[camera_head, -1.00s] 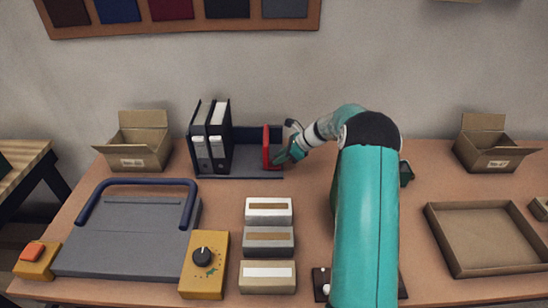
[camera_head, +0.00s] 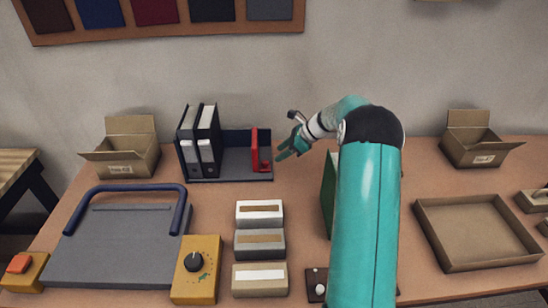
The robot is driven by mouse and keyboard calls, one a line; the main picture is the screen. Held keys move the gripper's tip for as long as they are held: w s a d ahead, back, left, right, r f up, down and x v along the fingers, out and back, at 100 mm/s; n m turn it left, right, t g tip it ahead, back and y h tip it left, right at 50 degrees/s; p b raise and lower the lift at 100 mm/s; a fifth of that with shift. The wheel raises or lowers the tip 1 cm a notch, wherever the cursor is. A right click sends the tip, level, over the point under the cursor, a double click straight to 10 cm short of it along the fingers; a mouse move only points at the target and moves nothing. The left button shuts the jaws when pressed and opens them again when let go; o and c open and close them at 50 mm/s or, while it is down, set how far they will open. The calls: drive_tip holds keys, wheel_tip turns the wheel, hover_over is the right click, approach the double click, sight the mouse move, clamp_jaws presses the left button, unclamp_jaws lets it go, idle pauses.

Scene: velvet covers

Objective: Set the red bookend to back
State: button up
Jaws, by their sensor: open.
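The red bookend (camera_head: 256,150) stands upright in the dark open-front rack (camera_head: 232,165), near the rack's right end.
Open cardboard boxes stand at the back left (camera_head: 122,158) and back right (camera_head: 474,148). A shallow tray (camera_head: 478,268) lies at right. A green object (camera_head: 328,190) is partly hidden by my arm.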

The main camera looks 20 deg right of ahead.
drive_tip(key=v, duration=0.7)
drive_tip(key=shift+s+d+r, duration=0.15)
drive_tip(key=shift+d+r, duration=0.1)
drive_tip(key=s+a+r+n+g+h, duration=0.1)
drive_tip(key=s+a+r+n+h, duration=0.1)
drive_tip(key=s+a+r+n, duration=0.6)
drive_tip(key=s+a+r+n+g+h, duration=0.15)
drive_tip(key=s+a+r+n, duration=0.35)
drive_tip(key=a, duration=0.5)
drive_tip(key=s+a+n+t+h, duration=0.1)
drive_tip(key=s+a+n, duration=0.1)
drive_tip(key=s+n, duration=0.2)
drive_tip(key=s+a+n+t+h, duration=0.1)
drive_tip(key=s+a+n, duration=0.2)
drive_tip(key=s, duration=0.7)
drive_tip(key=s+a+r+n+t+h, duration=0.1)
drive_tip(key=s+a+n+h, duration=0.1)
drive_tip(key=s, duration=0.5)
drive_tip(key=a+n, duration=0.1)
drive_tip(key=n, duration=0.1)
drive_tip(key=shift+s+a+n, duration=0.15)
drive_tip(key=shift+a+n, duration=0.05)
drive_tip(key=shift+n, duration=0.2)
drive_tip(key=shift+r, duration=0.1)
